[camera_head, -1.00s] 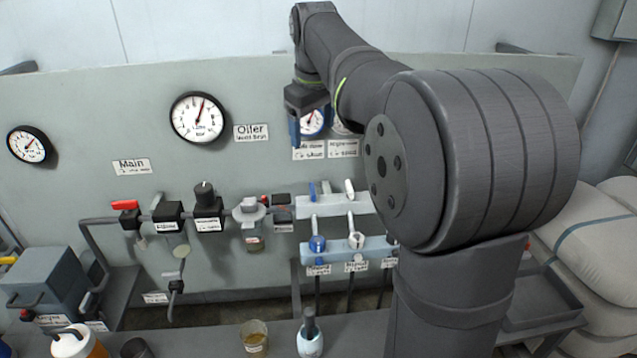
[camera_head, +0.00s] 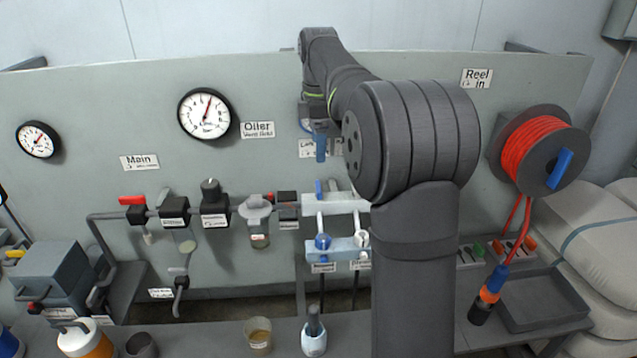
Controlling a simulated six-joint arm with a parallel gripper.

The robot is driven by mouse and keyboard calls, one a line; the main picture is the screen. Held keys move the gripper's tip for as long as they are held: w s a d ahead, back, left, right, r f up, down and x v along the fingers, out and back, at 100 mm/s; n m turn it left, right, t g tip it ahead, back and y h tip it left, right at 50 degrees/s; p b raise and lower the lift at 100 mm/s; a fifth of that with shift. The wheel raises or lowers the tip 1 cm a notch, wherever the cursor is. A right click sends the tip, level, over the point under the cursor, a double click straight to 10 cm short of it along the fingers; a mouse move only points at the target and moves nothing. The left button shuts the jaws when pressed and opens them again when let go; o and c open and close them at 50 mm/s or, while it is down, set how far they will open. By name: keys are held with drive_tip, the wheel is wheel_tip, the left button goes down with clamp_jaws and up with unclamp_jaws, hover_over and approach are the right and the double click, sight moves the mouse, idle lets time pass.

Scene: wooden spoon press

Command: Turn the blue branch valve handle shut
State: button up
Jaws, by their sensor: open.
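A small blue handle (camera_head: 319,189) stands upright on the upper pale bar of the manifold (camera_head: 345,204), in the middle of the head view. A blue round fitting (camera_head: 322,242) sits below it on the lower bar, beside a white one (camera_head: 362,239). My gripper (camera_head: 320,152) hangs just above the blue handle in the picture, with a blue finger pointing down. It is open, and no object shows in it. Its depth from the handle is hard to tell. My arm hides the right part of the manifold.
The main line with its red handle (camera_head: 132,200), black regulator (camera_head: 213,203) and oiler bowl (camera_head: 258,215) runs left of the manifold. A red hose reel (camera_head: 540,150) hangs at right. A cup (camera_head: 258,336) and a blue-white bottle (camera_head: 314,340) stand on the bench below.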

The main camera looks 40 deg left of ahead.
sight(319, 186)
wheel_tip(319, 186, down, 12)
drive_tip(key=shift+r, duration=0.1)
drive_tip(key=shift+c, duration=0.2)
drive_tip(key=c, duration=0.9)
